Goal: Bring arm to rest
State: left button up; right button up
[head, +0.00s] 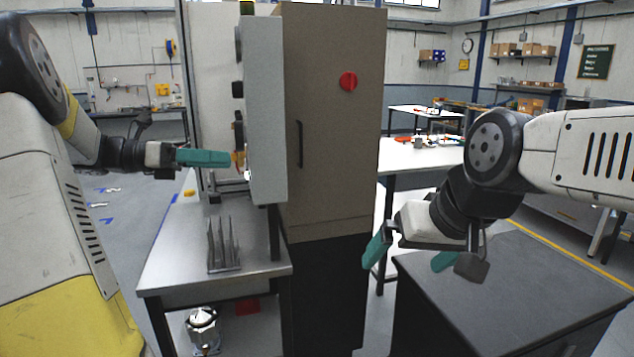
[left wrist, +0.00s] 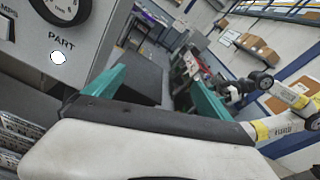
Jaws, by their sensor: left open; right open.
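My left gripper (head: 203,157) is at the left of the head view, pointing right, with its green fingers close to the grey control panel's edge; whether they touch it I cannot tell there. In the left wrist view its two green fingers (left wrist: 152,88) stand apart with nothing between them. My right gripper (head: 411,256) hangs at the right, pointing down, its green fingers apart and empty, near the dark bench's corner. The control panel (left wrist: 50,50), with a gauge and a white round button under the word PART, is beside the left fingers.
A metal table (head: 165,275) carries a spiked rack (head: 224,250); a machined housing (head: 202,328) sits on its lower shelf. A tall brown cabinet (head: 335,130) with a red knob (head: 348,81) stands between the arms. A dark bench (head: 520,285) is below my right arm.

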pick_arm(q)
jog(key=s+d+f+m+g+y, duration=0.1)
jog(key=s+d+f+m+y, duration=0.25)
jog(key=s+d+m, duration=0.2)
jog(key=s+d+f+m+g+y, duration=0.1)
jog(key=s+d+f+m+y, duration=0.1)
jog(key=s+d+m+y, duration=0.3)
jog(key=s+a+f+m+t+y, duration=0.2)
jog(key=s+m, duration=0.2)
jog(key=m, duration=0.3)
jog(key=s+a+f+m+t+y, duration=0.1)
jog(key=s+f+m+t+y, duration=0.1)
jog(key=s+m, duration=0.3)
jog(key=m+y, duration=0.1)
jog(key=m, duration=0.2)
jog(key=shift+s+a+f, duration=0.25)
jog(key=shift+s+a, duration=0.05)
jog(key=shift+a, duration=0.1)
jog(key=shift+y, duration=0.25)
